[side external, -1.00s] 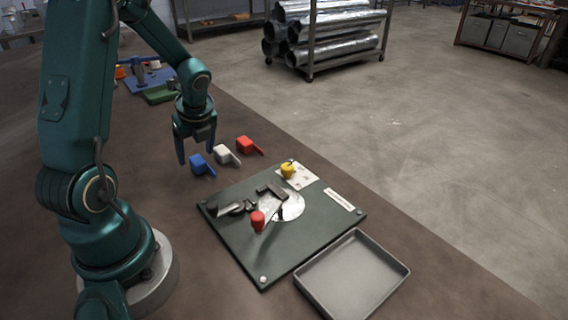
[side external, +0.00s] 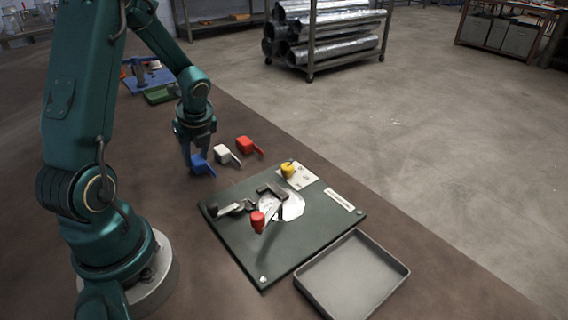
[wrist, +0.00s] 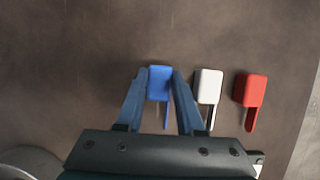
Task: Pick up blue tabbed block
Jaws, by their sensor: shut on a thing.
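The blue tabbed block (side external: 201,164) is on the brown table at the left end of a row of tabbed blocks. In the wrist view the blue tabbed block (wrist: 159,83) lies between the two fingers of my gripper (wrist: 158,86), its tab pointing toward the palm. My gripper (side external: 195,160) is down at the table, shut on the blue block, with a finger along each side. I cannot tell whether the block is clear of the table.
A white tabbed block (side external: 222,154) is close to the right of the blue one, and a red tabbed block (side external: 245,145) is beyond it. A dark green fixture board (side external: 310,235) with clamps and a yellow knob (side external: 288,169) is nearer the camera. An empty grey tray (side external: 350,275) is beside it.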

